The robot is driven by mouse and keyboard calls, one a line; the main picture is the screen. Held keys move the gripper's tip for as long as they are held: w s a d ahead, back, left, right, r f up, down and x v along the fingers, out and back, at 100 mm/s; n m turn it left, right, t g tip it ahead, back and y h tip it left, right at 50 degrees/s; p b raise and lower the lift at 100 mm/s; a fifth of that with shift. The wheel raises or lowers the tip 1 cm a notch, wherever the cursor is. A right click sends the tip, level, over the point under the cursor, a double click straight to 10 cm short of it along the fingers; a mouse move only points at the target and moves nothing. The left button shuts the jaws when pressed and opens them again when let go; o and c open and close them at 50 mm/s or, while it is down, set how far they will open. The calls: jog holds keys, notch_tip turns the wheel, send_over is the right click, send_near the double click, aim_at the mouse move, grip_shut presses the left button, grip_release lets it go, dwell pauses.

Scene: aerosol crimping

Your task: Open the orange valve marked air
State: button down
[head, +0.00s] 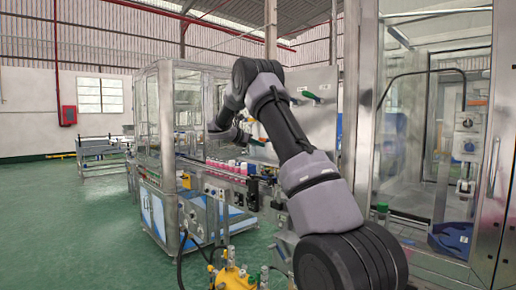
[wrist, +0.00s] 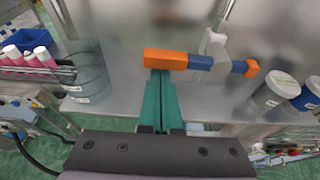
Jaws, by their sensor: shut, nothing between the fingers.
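In the wrist view, an orange and blue valve handle lies crosswise near the top middle, with a large orange block (wrist: 165,59) at its left end. A blue stretch follows, then a smaller orange end at the right. A pale grey fitting (wrist: 214,43) stands behind it. No air marking is legible. My gripper (wrist: 160,74) has its green fingers shut together and empty. Their tips are at the lower edge of the large orange block; I cannot tell whether they touch it. In the head view my arm hides the gripper, and the valve cannot be made out.
Pink and white cans (wrist: 35,57) stand on a conveyor at the left, near a blue bin (wrist: 27,40). In the head view, a glazed machine frame (head: 160,120) stands at left and a glass cabinet (head: 420,130) at right.

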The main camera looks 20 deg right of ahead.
jog(key=shift+r+m+t, duration=0.3)
jog(key=shift+r+m, duration=0.15)
jog(key=shift+m, duration=0.05)
dwell(0.4)
jog(key=s+d+r+m+t, duration=0.1)
jog(key=s+r+m+t, duration=0.3)
jog(key=r+m, duration=0.3)
jog(key=shift+s+d+r+m+t, duration=0.35)
jog(key=shift+s+m, duration=0.2)
jog(key=shift+m, duration=0.65)
jog(key=shift+s+d, duration=0.1)
dwell(0.5)
jog(key=w+a, duration=0.3)
jog(key=w, duration=0.1)
jog(key=s+f+v, duration=0.1)
jog(key=v, duration=0.7)
jog(key=shift+s, duration=0.35)
jog(key=shift+d, duration=0.1)
